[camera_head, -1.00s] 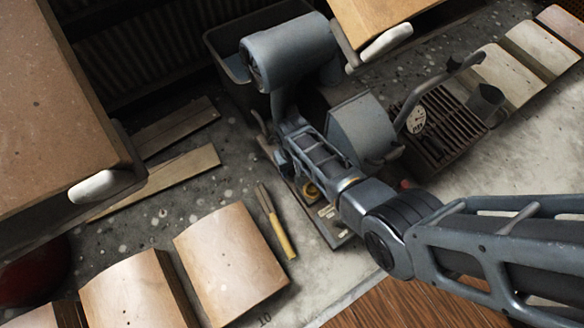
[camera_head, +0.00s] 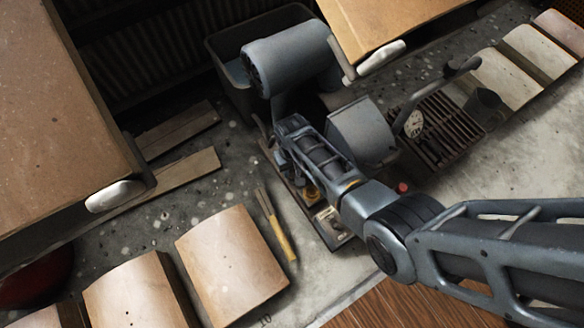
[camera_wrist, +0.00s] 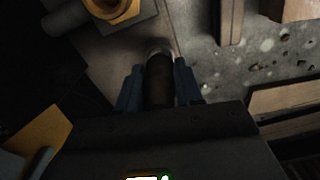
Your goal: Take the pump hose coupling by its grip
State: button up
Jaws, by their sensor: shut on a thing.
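The pump hose coupling shows in the wrist view as a dark cylindrical grip (camera_wrist: 160,82) with a paler metal ring at its far end. My gripper (camera_wrist: 158,86) has one blue finger on each side of this grip and is shut on it. The dark gripper body hides the near end of the grip. In the head view my own arm covers the gripper and the coupling, so I cannot see them there. A yellow brass fitting (camera_wrist: 120,8) sits at the top of the wrist view, apart from the grip.
A red button (camera_head: 402,188) and a dark slatted tray with a gauge (camera_head: 414,122) lie right of my arm. A yellow-handled tool (camera_head: 276,226) and curved wooden boards (camera_head: 232,264) lie left.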

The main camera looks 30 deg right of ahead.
jog(key=r+p, duration=0.1)
jog(key=s+r+p, duration=0.1)
jog(key=r, duration=0.1)
jog(key=shift+s+d, duration=0.1)
jog(key=s+d+r+p, duration=0.1)
jog(key=s+r+p, duration=0.4)
jog(key=s, duration=0.5)
jog(key=shift+s+d+r+p, duration=0.15)
jog(key=shift+d+r+p, duration=0.25)
jog(key=shift+p, duration=0.3)
jog(key=shift+a, duration=0.1)
